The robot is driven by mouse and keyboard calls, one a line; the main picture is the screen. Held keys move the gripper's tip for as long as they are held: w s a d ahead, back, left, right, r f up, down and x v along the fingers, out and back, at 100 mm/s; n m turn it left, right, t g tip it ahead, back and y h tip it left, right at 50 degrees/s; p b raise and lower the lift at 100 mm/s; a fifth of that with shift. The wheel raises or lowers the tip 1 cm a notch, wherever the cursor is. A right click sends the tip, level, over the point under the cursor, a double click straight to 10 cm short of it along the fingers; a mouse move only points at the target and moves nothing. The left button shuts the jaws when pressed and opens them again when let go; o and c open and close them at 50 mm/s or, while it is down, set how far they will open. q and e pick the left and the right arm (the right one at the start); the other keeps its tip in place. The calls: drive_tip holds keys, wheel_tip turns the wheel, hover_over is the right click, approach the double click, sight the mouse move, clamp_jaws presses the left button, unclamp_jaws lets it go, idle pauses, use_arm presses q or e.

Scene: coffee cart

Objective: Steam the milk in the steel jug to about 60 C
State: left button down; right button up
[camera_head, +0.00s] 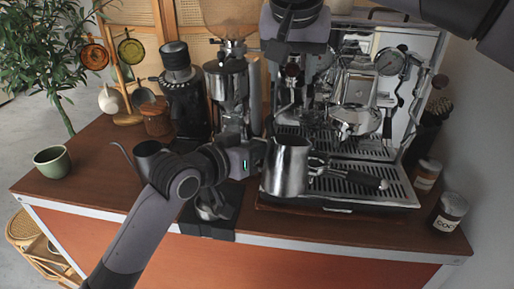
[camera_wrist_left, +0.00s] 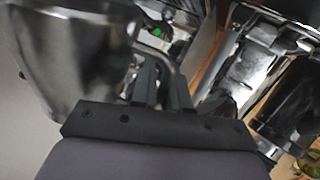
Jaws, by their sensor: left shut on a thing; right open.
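The steel jug (camera_head: 287,168) is upright in front of the espresso machine (camera_head: 365,95), by the left end of its drip tray. My left gripper (camera_head: 257,162) is shut on the jug's handle, on the jug's left side. In the left wrist view the jug (camera_wrist_left: 75,55) fills the upper left and its handle (camera_wrist_left: 172,68) runs between the fingers. The milk inside cannot be made out. My right gripper (camera_head: 293,42) is higher, in front of the machine's upper left; its fingers are hard to pick out. A pressure gauge (camera_head: 390,62) is at the machine's upper right.
A portafilter (camera_head: 352,177) lies on the drip tray (camera_head: 395,187), right of the jug. Grinders (camera_head: 182,95) stand left of the machine. Jars (camera_head: 449,212) stand at the right edge. A green cup (camera_head: 52,162) sits far left on the open counter.

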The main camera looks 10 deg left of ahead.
drive_tip(key=shift+w+f, duration=0.15)
drive_tip(key=shift+f, duration=0.05)
drive_tip(key=shift+c, duration=0.3)
drive_tip(key=c, duration=0.8)
